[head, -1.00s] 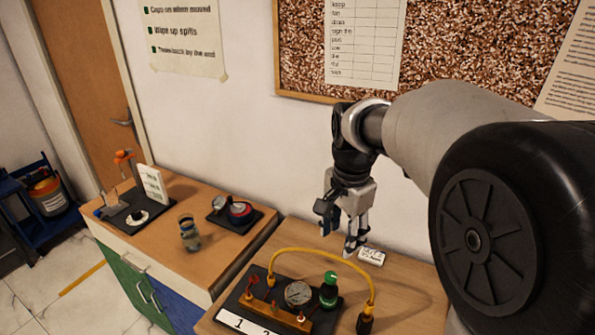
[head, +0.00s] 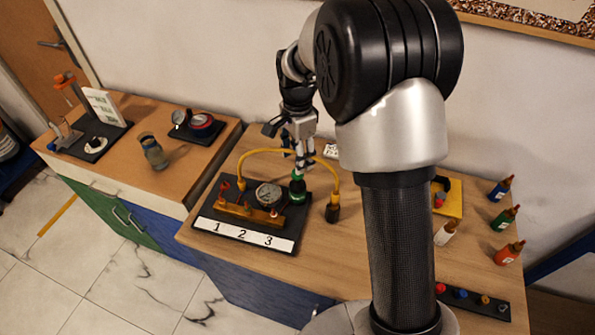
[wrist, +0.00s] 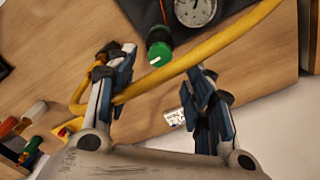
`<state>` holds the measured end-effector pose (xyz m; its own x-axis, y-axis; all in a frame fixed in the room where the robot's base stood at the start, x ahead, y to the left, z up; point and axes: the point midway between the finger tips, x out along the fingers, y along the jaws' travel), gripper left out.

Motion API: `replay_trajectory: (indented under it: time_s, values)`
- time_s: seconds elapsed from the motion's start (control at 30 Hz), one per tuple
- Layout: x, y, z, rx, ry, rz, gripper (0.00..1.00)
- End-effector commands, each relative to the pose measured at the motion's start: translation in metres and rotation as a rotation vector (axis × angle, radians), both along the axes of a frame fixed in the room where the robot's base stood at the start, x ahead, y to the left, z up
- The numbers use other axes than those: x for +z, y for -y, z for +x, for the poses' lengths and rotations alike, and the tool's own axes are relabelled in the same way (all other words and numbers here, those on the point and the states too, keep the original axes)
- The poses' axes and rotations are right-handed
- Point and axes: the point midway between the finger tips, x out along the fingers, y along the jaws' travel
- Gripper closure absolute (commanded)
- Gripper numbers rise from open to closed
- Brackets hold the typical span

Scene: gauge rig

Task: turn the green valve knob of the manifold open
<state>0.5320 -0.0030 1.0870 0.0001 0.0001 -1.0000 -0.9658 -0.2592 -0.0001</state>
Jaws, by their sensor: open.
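The manifold is an orange block (head: 238,209) on a black plate (head: 213,217) with a strip reading 1 2 3. A round gauge (head: 269,194) stands on it. The green valve knob (head: 298,188) is right of the gauge; in the wrist view the knob (wrist: 160,54), with a white mark, shows ahead of the gap between my fingers. My gripper (head: 299,163) is open just above the knob, apart from it as far as I can see. In the wrist view my gripper's fingers (wrist: 160,75) are spread and empty.
A yellow hose (head: 262,152) arches over the manifold; in the wrist view it crosses close to my fingertips (wrist: 185,66). A small white labelled block (head: 331,151) lies behind. Several bottles (head: 505,218) stand at the right. A glass jar (head: 153,152) stands on the left bench.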

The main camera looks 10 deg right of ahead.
Motion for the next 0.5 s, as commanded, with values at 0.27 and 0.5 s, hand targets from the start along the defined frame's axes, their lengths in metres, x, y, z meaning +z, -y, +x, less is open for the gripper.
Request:
replay_trajectory:
  time_s: [0.27,0.5]
  values:
    - [-0.047,0.0,0.0,0.0,-0.001,0.0,0.52]
    - [-0.058,0.0,0.0,0.001,0.0,0.0,0.52]
